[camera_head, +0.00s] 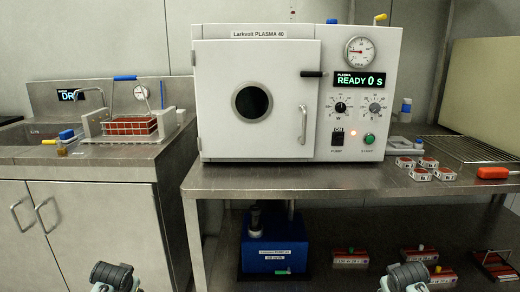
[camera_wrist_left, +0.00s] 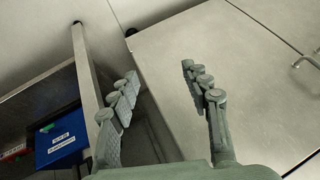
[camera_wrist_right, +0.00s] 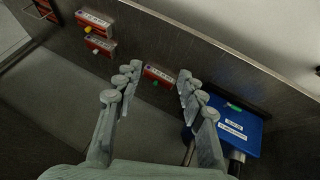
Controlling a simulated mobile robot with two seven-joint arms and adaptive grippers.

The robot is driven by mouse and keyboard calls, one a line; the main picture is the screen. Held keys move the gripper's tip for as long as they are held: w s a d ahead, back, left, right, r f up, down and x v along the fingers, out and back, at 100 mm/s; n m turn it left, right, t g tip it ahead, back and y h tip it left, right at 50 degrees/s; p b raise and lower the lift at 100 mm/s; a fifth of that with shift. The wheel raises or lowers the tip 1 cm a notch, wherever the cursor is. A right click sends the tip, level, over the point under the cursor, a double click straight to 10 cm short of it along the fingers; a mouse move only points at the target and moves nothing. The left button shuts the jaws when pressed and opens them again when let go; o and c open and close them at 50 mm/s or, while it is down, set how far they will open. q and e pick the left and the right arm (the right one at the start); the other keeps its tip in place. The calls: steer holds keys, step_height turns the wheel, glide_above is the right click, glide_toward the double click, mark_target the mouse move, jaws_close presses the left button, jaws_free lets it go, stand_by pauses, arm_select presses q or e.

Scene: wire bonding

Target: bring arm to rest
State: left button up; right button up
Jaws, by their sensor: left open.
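My left gripper (camera_wrist_left: 159,72) is open in the left wrist view, its two fingers apart with nothing between them. It points down past the steel cabinet (camera_wrist_left: 235,75). My right gripper (camera_wrist_right: 156,77) is open and empty in the right wrist view, pointing toward the lower shelf with its red boxes and the blue unit (camera_wrist_right: 228,128). In the head view only dark grey end parts of my two arms show at the bottom edge, left and right of the middle; their fingers cannot be made out there.
The white plasma machine (camera_head: 296,95), door closed, stands on the steel bench (camera_head: 300,180). Several small red-and-white parts (camera_head: 420,174) and a wire rack (camera_head: 465,150) lie right. A sink cabinet with a basket (camera_head: 130,125) stands left. The bench's front strip is clear.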

arm_select(q)
steer(key=s+d+f+g, duration=0.1)
steer(key=s+d+f, duration=0.2)
steer(key=s, duration=0.7)
steer(key=s+d+f+g+h, duration=0.1)
steer(key=s+d+f, duration=0.2)
steer(key=s, duration=0.7)
steer(key=s+d+f+g+h, duration=0.1)
steer(key=s+d+f, duration=0.3)
steer(key=s, duration=0.7)
steer(key=shift+f+m, duration=0.3)
steer(key=shift+f, duration=0.5)
arm_select(e)
steer(key=s+a+f+g, duration=0.1)
steer(key=s+a+f, duration=0.2)
steer(key=s, duration=0.7)
steer(key=s+a+f+g+y, duration=0.1)
steer(key=s+a+f, duration=0.2)
steer(key=s, duration=0.7)
steer(key=s+a+f+g+y, duration=0.1)
steer(key=s+a+f, duration=0.3)
steer(key=s, duration=0.7)
steer(key=shift+f+n, duration=0.3)
steer(key=shift+f, duration=0.5)
steer(key=shift+s, duration=0.1)
